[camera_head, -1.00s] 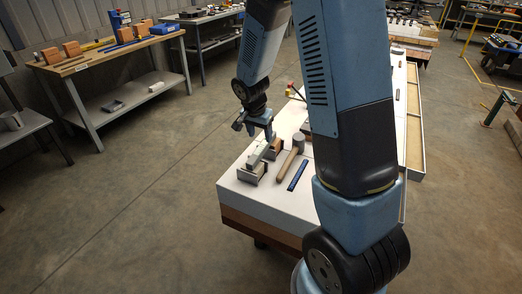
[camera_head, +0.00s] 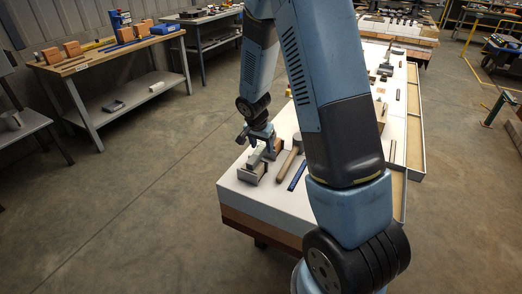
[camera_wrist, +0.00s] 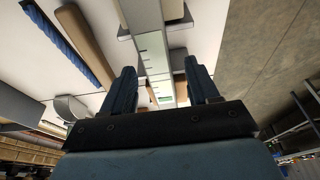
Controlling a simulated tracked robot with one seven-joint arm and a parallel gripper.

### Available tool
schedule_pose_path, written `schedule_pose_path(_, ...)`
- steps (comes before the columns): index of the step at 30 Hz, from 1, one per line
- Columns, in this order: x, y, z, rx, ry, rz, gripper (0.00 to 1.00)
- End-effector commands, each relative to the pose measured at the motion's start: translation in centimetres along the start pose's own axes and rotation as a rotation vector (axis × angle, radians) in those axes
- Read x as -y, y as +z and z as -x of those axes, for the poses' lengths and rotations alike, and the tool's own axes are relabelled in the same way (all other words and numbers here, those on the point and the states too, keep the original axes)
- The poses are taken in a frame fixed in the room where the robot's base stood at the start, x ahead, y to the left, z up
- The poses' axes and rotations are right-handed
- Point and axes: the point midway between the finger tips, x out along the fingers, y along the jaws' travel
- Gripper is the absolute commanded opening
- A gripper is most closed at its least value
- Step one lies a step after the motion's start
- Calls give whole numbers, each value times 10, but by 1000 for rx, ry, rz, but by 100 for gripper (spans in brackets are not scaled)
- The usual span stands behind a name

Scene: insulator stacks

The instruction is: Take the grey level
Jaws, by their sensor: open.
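The grey level (camera_head: 256,156) lies like a bridge over two supports at the near left end of the white-topped bench. The front support (camera_head: 249,174) is a grey block; the back support (camera_head: 278,146) looks brown. My gripper (camera_head: 263,140) is low over the level's far part. In the wrist view my open gripper (camera_wrist: 160,66) has one finger on each side of the level (camera_wrist: 152,48), which runs lengthwise between them with pale green windows. I see no finger closed on it. The level's far end is partly hidden by my gripper.
A mallet (camera_head: 290,159) with a wooden handle and a blue strip (camera_head: 298,176) lie just right of the level. The bench's white top (camera_head: 270,207) is bare in front of them. My arm hides part of the bench. A wooden workbench (camera_head: 108,57) stands at the back left.

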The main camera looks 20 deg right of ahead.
Motion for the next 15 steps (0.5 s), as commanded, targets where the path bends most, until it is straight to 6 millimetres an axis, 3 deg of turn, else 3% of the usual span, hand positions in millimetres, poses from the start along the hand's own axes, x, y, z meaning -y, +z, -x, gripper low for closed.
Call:
schedule_pose_path(2,0,0,0,0,0,0,56)
schedule_pose_path(15,0,0,0,0,0,-1,14)
